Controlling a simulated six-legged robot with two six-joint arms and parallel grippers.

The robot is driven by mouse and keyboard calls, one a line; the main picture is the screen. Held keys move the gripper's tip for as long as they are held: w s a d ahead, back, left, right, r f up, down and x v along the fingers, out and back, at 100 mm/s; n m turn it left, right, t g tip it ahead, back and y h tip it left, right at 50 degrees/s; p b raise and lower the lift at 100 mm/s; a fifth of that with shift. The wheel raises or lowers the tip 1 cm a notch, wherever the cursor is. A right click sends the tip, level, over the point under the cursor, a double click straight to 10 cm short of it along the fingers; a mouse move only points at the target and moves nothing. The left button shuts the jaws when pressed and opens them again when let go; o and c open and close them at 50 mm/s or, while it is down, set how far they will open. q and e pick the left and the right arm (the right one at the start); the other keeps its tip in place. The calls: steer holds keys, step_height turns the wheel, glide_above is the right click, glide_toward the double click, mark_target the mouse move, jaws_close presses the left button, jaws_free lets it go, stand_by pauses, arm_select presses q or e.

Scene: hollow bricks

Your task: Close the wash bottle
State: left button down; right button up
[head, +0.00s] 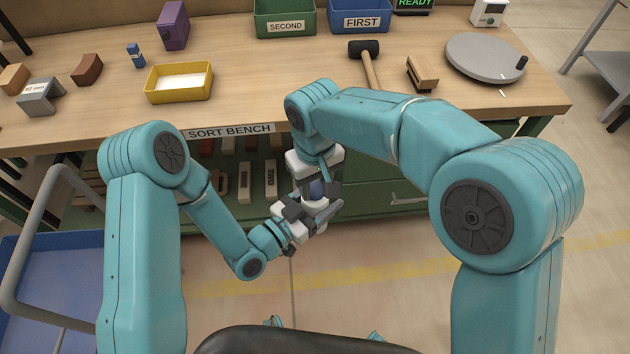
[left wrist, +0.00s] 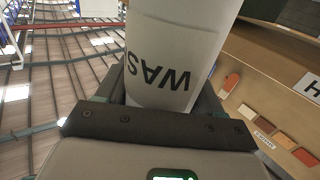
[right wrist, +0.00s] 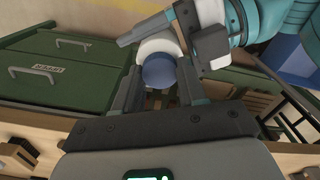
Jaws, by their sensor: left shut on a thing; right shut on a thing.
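The white wash bottle (head: 315,207) is held in the air in front of the bench. In the left wrist view its white body (left wrist: 172,50) carries black letters reading "WAS", upside down. My left gripper (head: 308,216) is shut around the bottle's body. A blue cap (right wrist: 158,71) is at the bottle's top, with the white bottle right behind it in the right wrist view. My right gripper (head: 318,180) comes from above and is shut on the blue cap (head: 317,188). I cannot tell whether the cap is seated or just touching the neck.
The sort bench (head: 300,90) lies behind the grippers. Green drawers (right wrist: 70,60) are under the bench. A blue cart (head: 40,290) stands at the left.

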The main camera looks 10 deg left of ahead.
steer(key=o, duration=1.2)
steer(key=shift+o, duration=0.2)
step_height(320, 180, up, 12)
